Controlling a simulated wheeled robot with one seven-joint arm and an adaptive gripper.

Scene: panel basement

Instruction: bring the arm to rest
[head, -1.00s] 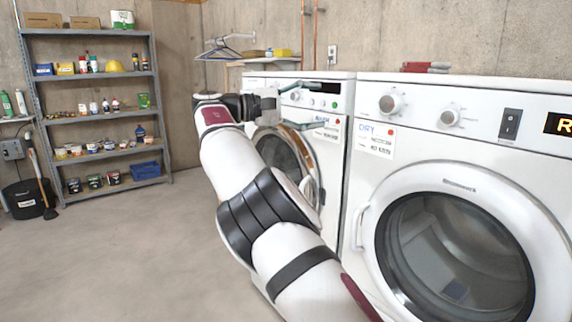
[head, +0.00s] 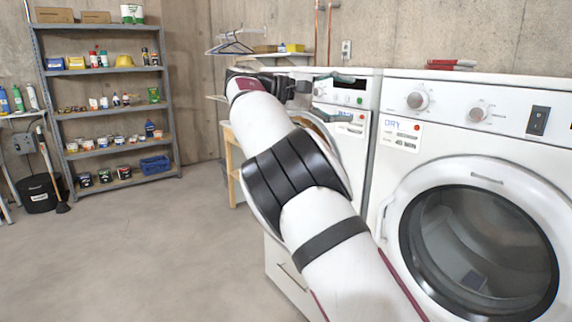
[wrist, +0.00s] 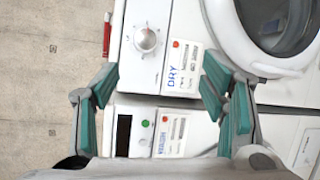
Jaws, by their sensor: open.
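My arm reaches up from the lower middle of the head view, white with black joint bands. My gripper (head: 335,97) is in front of the far washing machine's (head: 372,101) upper panel, its fingers pointing right. In the wrist view my gripper (wrist: 165,105) has its two green-grey fingers spread wide apart, with nothing held between them. Between the fingers the wrist view shows the panels of both machines, with the "DRY" label (wrist: 177,68) just beyond. I cannot tell how far the fingertips are from the panels.
The near dryer (head: 480,185) with its round door stands close on the right. A metal shelf (head: 109,145) with cans and bottles is at the back left. A wooden stand (head: 233,160) is behind my arm. The concrete floor (head: 150,255) at left is clear.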

